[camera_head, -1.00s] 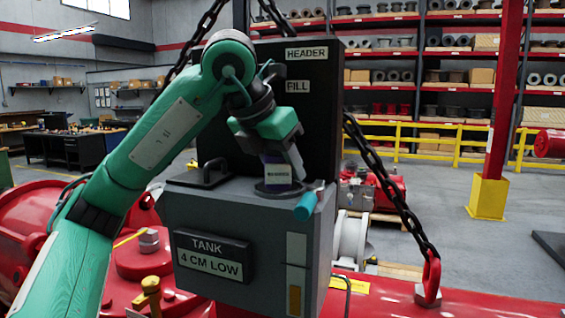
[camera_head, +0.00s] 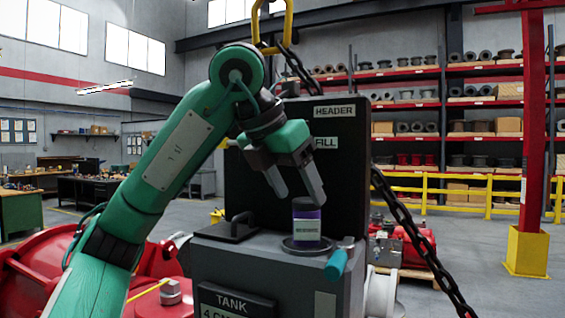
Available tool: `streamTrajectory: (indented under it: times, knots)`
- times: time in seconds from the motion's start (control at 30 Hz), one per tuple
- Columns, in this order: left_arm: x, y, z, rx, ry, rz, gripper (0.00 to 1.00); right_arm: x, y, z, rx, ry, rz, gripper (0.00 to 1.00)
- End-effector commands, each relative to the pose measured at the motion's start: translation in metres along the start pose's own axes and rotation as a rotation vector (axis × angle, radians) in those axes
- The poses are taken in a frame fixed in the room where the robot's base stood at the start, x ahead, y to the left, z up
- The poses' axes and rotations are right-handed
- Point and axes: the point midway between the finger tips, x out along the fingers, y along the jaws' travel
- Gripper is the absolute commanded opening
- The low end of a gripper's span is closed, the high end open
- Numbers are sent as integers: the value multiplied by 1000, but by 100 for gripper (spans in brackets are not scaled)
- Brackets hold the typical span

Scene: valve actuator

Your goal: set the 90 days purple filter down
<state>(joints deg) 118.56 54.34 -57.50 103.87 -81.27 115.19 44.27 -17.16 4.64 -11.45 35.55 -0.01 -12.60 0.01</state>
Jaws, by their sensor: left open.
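The purple filter (camera_head: 307,229) stands upright on the round dark seat (camera_head: 290,245) on top of the grey tank box (camera_head: 250,262). My right gripper is not in view.
A dark panel (camera_head: 340,172) labelled HEADER and FILL rises behind the filter. A blue-handled lever (camera_head: 336,265) juts out in front right of the seat. A black handle (camera_head: 231,229) is at the left. A chain (camera_head: 405,230) hangs at the right.

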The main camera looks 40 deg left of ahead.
Motion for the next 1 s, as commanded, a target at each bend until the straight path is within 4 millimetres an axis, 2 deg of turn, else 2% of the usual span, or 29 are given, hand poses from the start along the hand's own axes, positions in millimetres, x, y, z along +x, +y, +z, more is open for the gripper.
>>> streamTrajectory:
  times: [0.2, 0.4, 0.6, 1.0]
  knots:
    - [-27, 0, 0, -2, -4, 1, 65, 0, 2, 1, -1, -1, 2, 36]
    - [-44, 0, 0, 0, -2, 0, 65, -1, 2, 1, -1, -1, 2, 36]
    - [-50, 0, 0, -1, -1, 0, 65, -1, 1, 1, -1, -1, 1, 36]
    - [-51, 0, 0, -1, 0, 0, 65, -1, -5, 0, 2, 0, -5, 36]
